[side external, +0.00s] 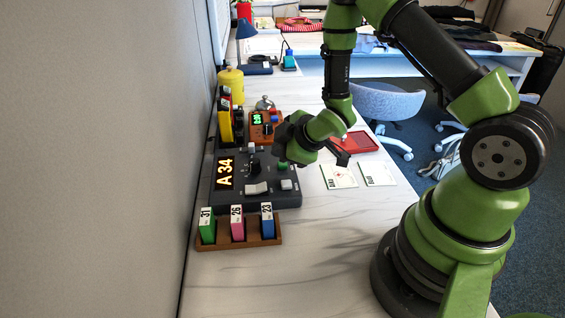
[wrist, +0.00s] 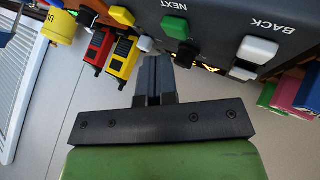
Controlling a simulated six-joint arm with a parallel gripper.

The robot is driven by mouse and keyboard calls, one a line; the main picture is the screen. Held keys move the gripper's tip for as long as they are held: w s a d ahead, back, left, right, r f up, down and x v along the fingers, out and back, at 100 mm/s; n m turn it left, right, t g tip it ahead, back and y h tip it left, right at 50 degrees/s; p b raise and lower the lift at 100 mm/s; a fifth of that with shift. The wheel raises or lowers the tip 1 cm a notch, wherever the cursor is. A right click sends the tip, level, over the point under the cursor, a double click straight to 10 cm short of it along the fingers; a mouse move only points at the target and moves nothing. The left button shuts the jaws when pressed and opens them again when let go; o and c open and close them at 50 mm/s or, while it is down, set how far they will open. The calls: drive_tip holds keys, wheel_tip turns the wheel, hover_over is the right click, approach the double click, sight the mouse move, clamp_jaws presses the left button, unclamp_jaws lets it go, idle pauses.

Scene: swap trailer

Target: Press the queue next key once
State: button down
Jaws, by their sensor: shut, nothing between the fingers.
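The dark grey queue console (side external: 230,192) lies on the table with a lit display reading A 34. A green key (wrist: 175,27) sits beside the NEXT lettering in the wrist view; a green key (side external: 282,166) shows on the console in the side view. A white key (wrist: 257,49) sits by the BACK lettering. My gripper (wrist: 153,68) is shut and empty, its fingertips near the console's edge in the wrist view. In the side view my gripper (side external: 284,146) is over the console's far right part, close to the green key. I cannot tell its exact height.
A wooden rack (side external: 270,242) with green, pink and blue tags stands in front of the console. An orange device (side external: 262,131), a yellow canister (side external: 231,84) and red and yellow blocks stand behind. Two cards (side external: 338,176) and a red tray (side external: 359,143) lie to the right.

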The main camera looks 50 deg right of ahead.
sight(282, 164)
drive_tip(key=shift+r, duration=2.55)
wheel_tip(282, 164, up, 8)
drive_tip(key=s+m, duration=0.2)
drive_tip(key=m, duration=0.2)
drive_tip(key=s+a+r+m+g+y, duration=0.1)
drive_tip(key=s+a+r+m, duration=0.3)
drive_tip(key=s, duration=0.5)
drive_tip(key=s+a+r+m+g+y, duration=0.1)
drive_tip(key=s+a+r+m, duration=0.3)
drive_tip(key=s+r, duration=0.3)
drive_tip(key=shift+s+a+r, duration=0.15)
drive_tip(key=shift+s+r, duration=0.1)
drive_tip(key=shift+s, duration=0.65)
